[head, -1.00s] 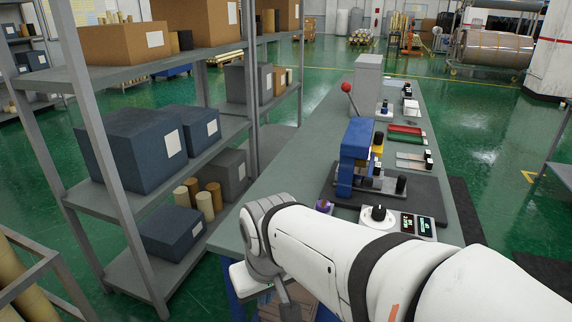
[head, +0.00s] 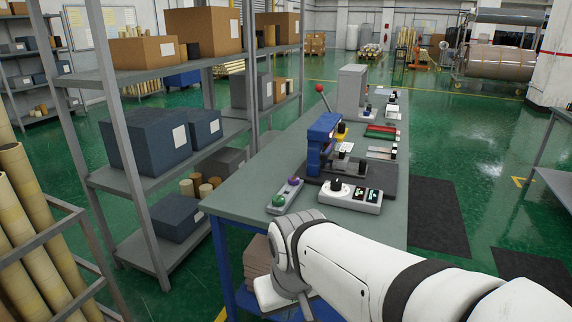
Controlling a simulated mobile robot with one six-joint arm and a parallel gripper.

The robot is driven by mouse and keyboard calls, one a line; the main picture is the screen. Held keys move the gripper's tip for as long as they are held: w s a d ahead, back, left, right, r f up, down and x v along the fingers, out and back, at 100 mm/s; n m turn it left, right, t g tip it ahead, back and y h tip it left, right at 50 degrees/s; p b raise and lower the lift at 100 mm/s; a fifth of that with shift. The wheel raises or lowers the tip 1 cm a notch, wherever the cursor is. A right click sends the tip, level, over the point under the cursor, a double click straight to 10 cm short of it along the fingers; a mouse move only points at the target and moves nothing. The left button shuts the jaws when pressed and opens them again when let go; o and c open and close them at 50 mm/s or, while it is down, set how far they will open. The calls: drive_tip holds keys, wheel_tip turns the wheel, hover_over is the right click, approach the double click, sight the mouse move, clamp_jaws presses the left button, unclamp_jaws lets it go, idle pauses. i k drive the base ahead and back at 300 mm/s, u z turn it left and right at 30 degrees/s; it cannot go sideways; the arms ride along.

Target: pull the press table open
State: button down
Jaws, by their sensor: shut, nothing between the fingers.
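The blue press (head: 322,145) stands on a dark base plate (head: 383,182) on the bench, with a red-ball lever (head: 319,88) behind it. A small grey table (head: 343,166) with dark knob-like parts sits low at the press's right side; it is too small to tell how far out it is. My gripper (head: 287,300) is at the bottom of the head view, at the bench's near end, in front of and well apart from the press. It is shut and empty. Its fingertips are hard to make out at the frame edge.
A control box (head: 350,196) with a black knob and displays, and a box with green and purple buttons (head: 285,196), stand between my arm and the press. A grey cabinet (head: 352,92) and trays lie farther back. A loaded shelf (head: 205,142) stands left of the bench.

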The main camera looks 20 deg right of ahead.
sight(338, 162)
drive_tip(key=z, duration=0.9)
drive_tip(key=i, duration=1)
drive_tip(key=k, duration=0.5)
drive_tip(key=z, duration=0.5)
drive_tip(key=i, duration=0.7)
drive_tip(key=z, duration=0.05)
